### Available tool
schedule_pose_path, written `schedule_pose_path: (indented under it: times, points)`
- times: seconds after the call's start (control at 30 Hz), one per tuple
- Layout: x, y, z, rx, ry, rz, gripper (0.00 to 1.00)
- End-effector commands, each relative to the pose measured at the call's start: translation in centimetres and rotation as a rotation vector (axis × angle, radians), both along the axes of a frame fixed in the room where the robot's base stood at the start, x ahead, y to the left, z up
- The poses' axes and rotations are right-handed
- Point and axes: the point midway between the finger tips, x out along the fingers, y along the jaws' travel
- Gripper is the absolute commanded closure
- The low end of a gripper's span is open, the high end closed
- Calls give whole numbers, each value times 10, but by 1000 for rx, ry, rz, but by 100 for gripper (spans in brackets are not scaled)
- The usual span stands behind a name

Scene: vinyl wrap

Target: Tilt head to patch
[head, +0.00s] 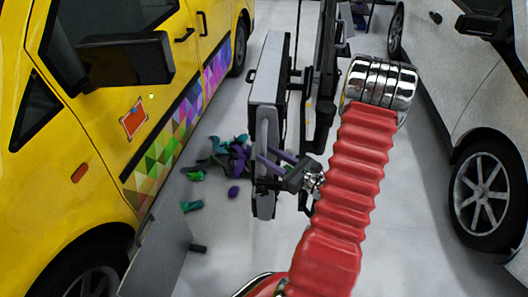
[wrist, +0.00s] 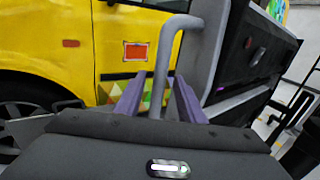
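The lamp-like head (head: 268,75) is a tall grey panel on a dark stand in the middle of the head view, standing nearly upright. In the wrist view its dark body (wrist: 240,60) fills the upper right, with a bent grey tube handle (wrist: 163,65) on its left. My gripper (head: 262,160) is at the head's lower part. In the wrist view its purple fingers (wrist: 160,88) stand apart, one on each side of the handle, with gaps visible; it looks open. The orange-red patch (head: 134,117) is on the yellow car's door, also in the wrist view (wrist: 136,51).
The yellow car (head: 80,170) stands left, with a coloured triangle strip along its side. A silver car (head: 470,90) stands right. Purple and teal scraps (head: 228,158) lie on the floor between the yellow car and the stand. A grey panel (head: 160,255) is at lower left.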

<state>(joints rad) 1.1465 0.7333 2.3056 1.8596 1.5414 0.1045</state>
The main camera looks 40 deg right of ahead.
Motion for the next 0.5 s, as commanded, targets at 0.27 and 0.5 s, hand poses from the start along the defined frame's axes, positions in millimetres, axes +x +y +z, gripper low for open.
schedule_pose_path:
  times: [0.27, 0.5]
  points:
    - [28, 4, 0, 0, 0, 1, 64]
    - [32, 4, 0, 0, 0, -1, 64]
